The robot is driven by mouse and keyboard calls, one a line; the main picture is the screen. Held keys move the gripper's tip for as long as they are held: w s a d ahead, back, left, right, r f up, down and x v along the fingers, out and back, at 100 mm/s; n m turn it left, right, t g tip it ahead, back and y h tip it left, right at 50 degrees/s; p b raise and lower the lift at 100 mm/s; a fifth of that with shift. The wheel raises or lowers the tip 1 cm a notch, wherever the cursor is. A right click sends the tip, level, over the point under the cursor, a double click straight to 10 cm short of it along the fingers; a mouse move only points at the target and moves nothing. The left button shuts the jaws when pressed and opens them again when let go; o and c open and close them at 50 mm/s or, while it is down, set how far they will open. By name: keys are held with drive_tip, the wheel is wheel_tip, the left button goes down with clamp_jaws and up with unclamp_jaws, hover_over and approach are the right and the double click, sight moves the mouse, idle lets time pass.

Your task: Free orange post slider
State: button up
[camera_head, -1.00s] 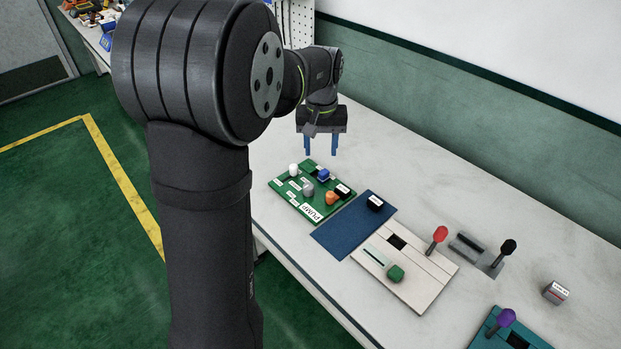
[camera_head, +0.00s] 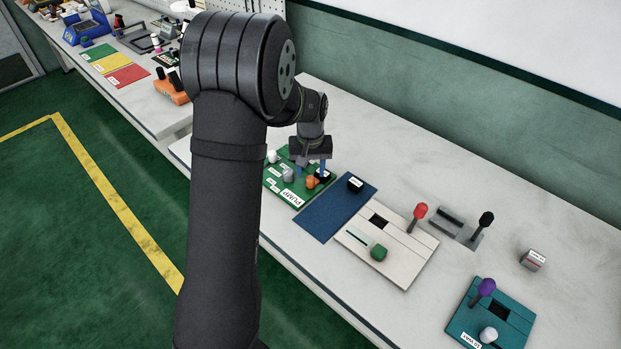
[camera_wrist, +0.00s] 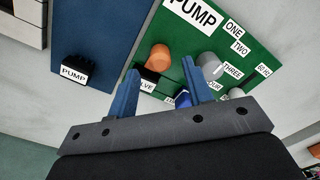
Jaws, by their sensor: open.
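The orange post (camera_head: 312,182) stands on the green PUMP panel (camera_head: 295,199), near its right edge. It also shows in the wrist view (camera_wrist: 160,57), just beyond my fingertips. My gripper (camera_head: 310,167) is open and low over the panel's far part, fingers pointing down. In the wrist view, my two blue fingers (camera_wrist: 159,68) are apart, with a black VALVE-labelled block (camera_wrist: 149,80) and part of a blue block (camera_wrist: 183,98) visible between them. The gripper hides the blue block's lower part. I cannot tell whether the fingers touch anything.
A grey post (camera_head: 288,174) and a white post (camera_head: 272,157) stand on the same panel. A blue mat (camera_head: 325,218) with a black PUMP-labelled block (camera_head: 355,184) lies to the right.

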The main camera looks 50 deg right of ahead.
sight(310, 178)
drive_tip(key=shift+f, duration=2.05)
clamp_jaws()
